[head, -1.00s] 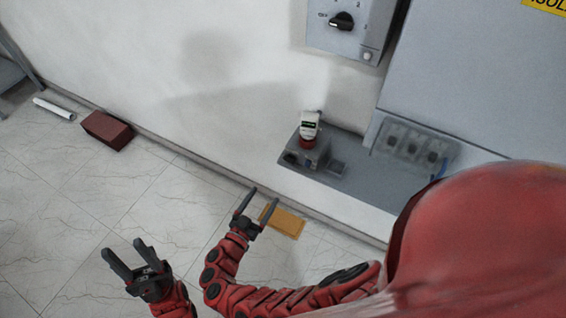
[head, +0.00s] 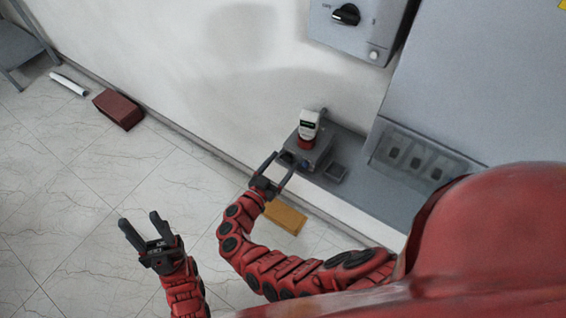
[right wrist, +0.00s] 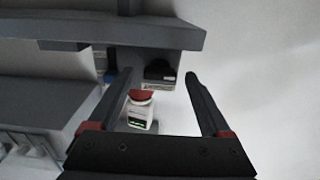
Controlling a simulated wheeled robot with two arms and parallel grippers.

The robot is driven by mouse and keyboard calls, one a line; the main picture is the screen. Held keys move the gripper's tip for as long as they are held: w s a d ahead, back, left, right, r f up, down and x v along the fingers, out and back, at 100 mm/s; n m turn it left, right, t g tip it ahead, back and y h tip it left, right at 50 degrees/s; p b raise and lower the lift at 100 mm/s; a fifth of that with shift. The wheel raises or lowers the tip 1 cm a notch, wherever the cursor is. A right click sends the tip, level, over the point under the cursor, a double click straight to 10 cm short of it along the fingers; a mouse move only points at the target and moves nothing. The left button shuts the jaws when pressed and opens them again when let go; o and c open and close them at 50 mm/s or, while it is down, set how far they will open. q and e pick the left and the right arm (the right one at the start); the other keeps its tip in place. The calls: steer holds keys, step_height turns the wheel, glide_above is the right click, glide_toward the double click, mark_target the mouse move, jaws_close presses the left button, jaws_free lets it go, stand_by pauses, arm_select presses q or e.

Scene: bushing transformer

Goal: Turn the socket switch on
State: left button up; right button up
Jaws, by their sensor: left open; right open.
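A grey switch box (head: 358,34) with a black rotary knob (head: 346,14) is on the wall at the top of the head view. The knob's long side lies roughly crosswise, with an "OFF" mark to its left. Below, a small grey box (head: 309,153) on the ledge bears a white and red device (head: 309,124). My right gripper (head: 281,163) is open and empty, just left of this box and well below the knob. In the right wrist view the white and red device (right wrist: 142,110) shows between its open fingers. My left gripper (head: 139,218) is open and empty over the floor.
A large grey cabinet (head: 480,90) stands on the right, with a clear-covered panel (head: 418,155) at its foot. An orange-yellow block (head: 285,218), a dark red block (head: 118,109) and a white roll (head: 68,84) lie on the floor. The wall left of the switch box is clear.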

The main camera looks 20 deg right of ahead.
jaws_close()
steer(key=shift+f, duration=0.1)
steer(key=m+b, duration=1.8)
steer(key=b, duration=0.5)
steer(key=shift+s, duration=0.1)
stand_by(0.4)
